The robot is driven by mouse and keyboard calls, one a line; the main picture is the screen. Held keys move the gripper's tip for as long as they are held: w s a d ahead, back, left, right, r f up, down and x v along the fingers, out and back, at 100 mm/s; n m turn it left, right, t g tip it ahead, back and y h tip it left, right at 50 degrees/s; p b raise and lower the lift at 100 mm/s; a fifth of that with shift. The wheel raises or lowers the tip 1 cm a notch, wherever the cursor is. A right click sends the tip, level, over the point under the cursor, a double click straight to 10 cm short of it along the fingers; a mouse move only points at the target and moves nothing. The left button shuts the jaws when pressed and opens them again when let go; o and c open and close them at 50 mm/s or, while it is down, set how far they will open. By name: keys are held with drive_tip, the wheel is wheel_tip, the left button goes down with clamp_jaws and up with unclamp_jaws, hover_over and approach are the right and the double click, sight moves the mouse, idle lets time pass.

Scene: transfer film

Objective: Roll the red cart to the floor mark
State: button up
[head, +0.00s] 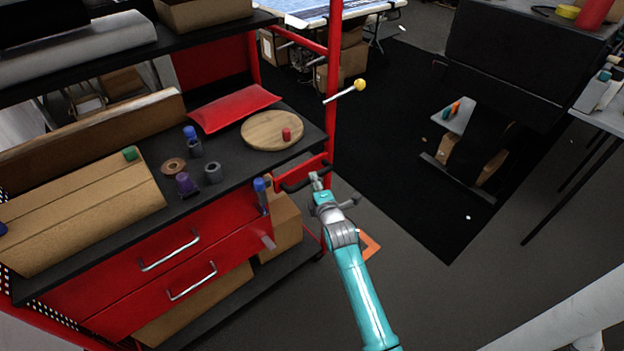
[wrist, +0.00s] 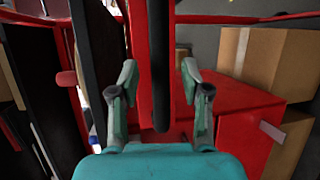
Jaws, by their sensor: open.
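The red cart (head: 333,100) stands at the left in the head view, with black shelves, red posts and red drawers. A black handle bar (head: 295,187) sticks out from its right side. My gripper (head: 318,179) is at this handle. In the wrist view, its open fingers (wrist: 159,82) stand on either side of the black bar (wrist: 160,75) and a red part of the cart, with gaps on both sides. An orange floor mark (head: 371,246) lies on the grey floor beside the cart, partly hidden behind my arm.
The cart carries cardboard boxes, a round wooden board (head: 262,132), a red pouch (head: 232,107) and small parts. A black mat (head: 420,190) covers the floor behind. A black cabinet (head: 520,62) and a table (head: 600,118) stand at the right. Grey floor is clear right of my arm.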

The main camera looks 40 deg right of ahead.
drive_tip(key=shift+x, duration=1.7)
clamp_jaws()
